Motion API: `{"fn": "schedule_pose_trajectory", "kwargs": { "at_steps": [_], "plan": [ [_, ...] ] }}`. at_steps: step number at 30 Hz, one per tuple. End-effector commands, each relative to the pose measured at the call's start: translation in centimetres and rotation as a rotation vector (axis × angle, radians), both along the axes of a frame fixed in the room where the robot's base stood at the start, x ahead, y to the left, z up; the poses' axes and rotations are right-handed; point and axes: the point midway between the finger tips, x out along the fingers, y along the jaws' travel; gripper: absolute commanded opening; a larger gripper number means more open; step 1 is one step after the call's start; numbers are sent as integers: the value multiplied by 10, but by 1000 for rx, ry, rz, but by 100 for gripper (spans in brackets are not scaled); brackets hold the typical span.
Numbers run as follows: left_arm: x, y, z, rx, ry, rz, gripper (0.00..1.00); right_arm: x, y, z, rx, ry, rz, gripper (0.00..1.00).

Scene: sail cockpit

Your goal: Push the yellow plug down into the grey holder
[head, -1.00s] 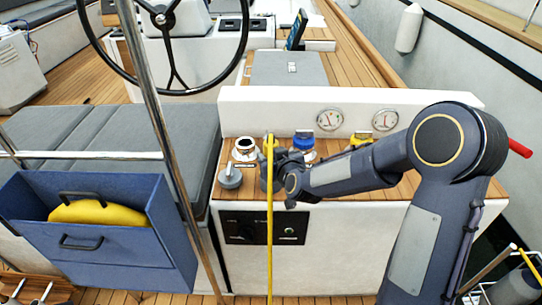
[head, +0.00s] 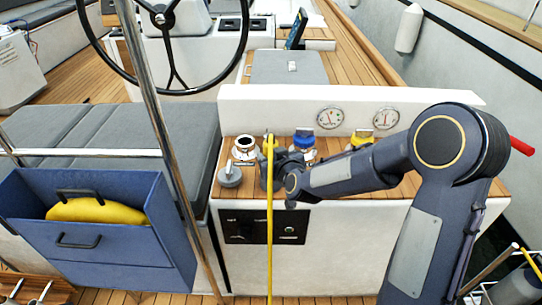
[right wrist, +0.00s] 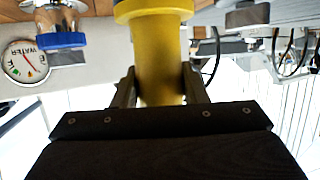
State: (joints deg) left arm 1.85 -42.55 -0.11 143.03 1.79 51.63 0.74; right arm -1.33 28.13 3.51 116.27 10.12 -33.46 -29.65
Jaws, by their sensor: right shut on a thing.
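The yellow plug (head: 270,146) stands at the left part of the teak-topped console, with a yellow cable running down the front from it. My right gripper (head: 275,168) is shut on the plug. In the right wrist view the plug (right wrist: 160,55) is a yellow cylinder with a wider flange, held between the two fingers (right wrist: 160,92). A grey shape (head: 264,181) just under the plug looks like the grey holder, but my gripper partly covers it. How deep the plug sits in it cannot be told. My left gripper is not in view.
An open white-rimmed filler (head: 244,149) and a grey cap (head: 230,176) are left of the plug. A blue-capped filler (head: 303,141) and a yellow-capped one (head: 361,138) stand to the right. A white panel with gauges (head: 329,117) rises behind. A steel post (head: 160,130) stands left.

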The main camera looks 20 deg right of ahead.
Motion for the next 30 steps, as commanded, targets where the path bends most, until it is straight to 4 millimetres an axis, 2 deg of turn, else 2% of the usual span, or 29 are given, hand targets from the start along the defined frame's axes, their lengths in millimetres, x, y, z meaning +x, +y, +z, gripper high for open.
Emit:
{"fn": "schedule_pose_trajectory", "kwargs": {
  "at_steps": [6, 7, 8, 18, 30],
  "plan": [
    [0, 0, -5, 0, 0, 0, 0, 0, 0, -4, 0, -3, 0, 7],
    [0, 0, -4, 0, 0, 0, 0, 0, 0, -3, 0, -3, 0, 43],
    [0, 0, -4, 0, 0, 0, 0, 0, 0, -3, 0, -3, 0, 47],
    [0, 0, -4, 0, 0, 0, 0, -2, 0, -3, 0, 1, 0, 48],
    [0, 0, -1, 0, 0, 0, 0, -32, -4, 9, 0, -1, 0, 48]
  ]
}}
